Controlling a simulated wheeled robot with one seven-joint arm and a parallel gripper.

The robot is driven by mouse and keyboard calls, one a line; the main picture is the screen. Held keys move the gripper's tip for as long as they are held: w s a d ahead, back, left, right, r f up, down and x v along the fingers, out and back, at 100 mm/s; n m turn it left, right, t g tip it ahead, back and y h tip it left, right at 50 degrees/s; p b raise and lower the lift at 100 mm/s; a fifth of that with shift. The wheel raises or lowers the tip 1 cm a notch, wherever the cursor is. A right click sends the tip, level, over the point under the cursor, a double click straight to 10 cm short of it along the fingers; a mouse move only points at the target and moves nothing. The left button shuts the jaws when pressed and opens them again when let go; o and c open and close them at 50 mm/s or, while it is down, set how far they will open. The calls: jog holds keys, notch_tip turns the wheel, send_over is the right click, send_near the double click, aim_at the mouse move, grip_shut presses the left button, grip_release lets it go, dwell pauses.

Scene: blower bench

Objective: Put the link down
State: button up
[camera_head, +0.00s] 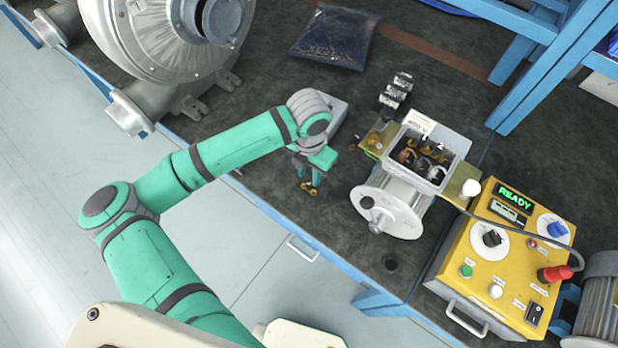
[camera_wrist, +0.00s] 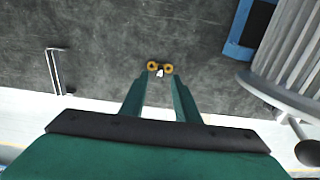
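The link, a small brass-yellow piece with two rings and a pale middle, is in the wrist view (camera_wrist: 153,66) at the tips of my gripper (camera_wrist: 160,77). It lies crosswise, centred between the two green fingers. In the head view the link (camera_head: 309,188) shows just below the fingers of my gripper (camera_head: 308,180), over the dark bench mat (camera_head: 262,182) near its front edge. A gap shows between the fingers. I cannot tell whether the fingertips press on the link, or whether it touches the mat.
Right of my gripper stand a motor with a grey drum (camera_head: 388,205) and an open terminal box (camera_head: 459,146). A yellow control box (camera_head: 470,285) reads READY. A blower (camera_head: 165,45) and a bag of small parts (camera_head: 335,38) are behind. The mat around the link is clear.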

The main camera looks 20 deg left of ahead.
aim_at(309, 183)
notch_tip(309, 183, up, 8)
jog(key=shift+r, duration=0.25)
dwell(0.6)
